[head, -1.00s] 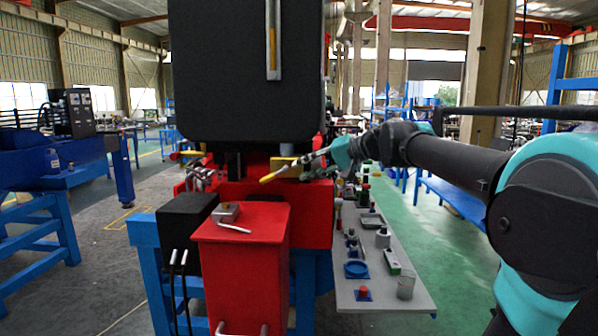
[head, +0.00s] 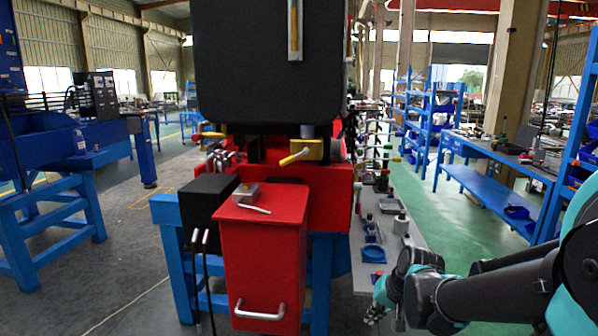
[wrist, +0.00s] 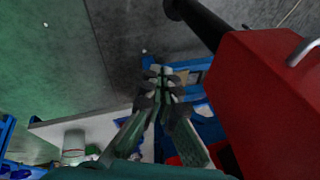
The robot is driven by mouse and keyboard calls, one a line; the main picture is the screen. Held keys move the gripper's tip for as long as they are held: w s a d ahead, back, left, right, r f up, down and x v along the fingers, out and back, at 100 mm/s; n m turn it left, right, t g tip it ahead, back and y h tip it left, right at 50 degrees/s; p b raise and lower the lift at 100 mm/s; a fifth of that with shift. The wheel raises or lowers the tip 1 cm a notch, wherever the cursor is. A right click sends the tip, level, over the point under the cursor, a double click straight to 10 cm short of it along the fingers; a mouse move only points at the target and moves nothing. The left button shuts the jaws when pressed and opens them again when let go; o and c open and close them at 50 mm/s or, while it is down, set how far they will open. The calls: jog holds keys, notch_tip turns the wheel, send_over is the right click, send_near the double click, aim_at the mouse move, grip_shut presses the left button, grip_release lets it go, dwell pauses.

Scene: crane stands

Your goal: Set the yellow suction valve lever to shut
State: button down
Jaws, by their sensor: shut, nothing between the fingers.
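A yellow lever (head: 295,157) sticks out to the lower left from a yellow valve block (head: 311,149) on the front of the red machine, under the black box. Another yellow lever (head: 212,135) shows further left on the same machine; I cannot tell from any label which one is the suction valve. My gripper (head: 374,313) is low at the right, beside the grey side table, well apart from both levers. In the wrist view my gripper (wrist: 161,73) has its fingers together with nothing between them. Neither lever is visible in the wrist view.
A red cabinet (head: 262,250) with a grey handle stands in front of the machine and fills the right of the wrist view (wrist: 265,110). The grey side table (head: 410,240) carries several small items. Green floor lies open to its right.

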aim_at(294, 157)
jog(key=w+a+r+m+y, duration=0.8)
jog(key=w+a+r+m, duration=0.1)
jog(key=a+r+m, duration=0.15)
jog(key=w+r+m+y, duration=0.4)
jog(key=w+r+y, duration=0.1)
jog(key=r, duration=0.3)
jog(key=w+r+m+y, duration=0.4)
jog(key=w+r+m, duration=0.1)
jog(key=r, duration=0.3)
jog(key=shift+n+y, duration=0.25)
jog(key=shift+y, duration=0.05)
jog(key=x, duration=0.3)
jog(key=r+x, duration=0.1)
jog(key=x, duration=0.3)
jog(key=r+x, duration=0.1)
jog(key=x, duration=0.3)
jog(key=shift+d+r, duration=0.1)
jog(key=shift+r, duration=0.15)
jog(key=shift+w+a+r, duration=0.15)
jog(key=shift+a+r, duration=0.1)
jog(key=shift+r, duration=0.2)
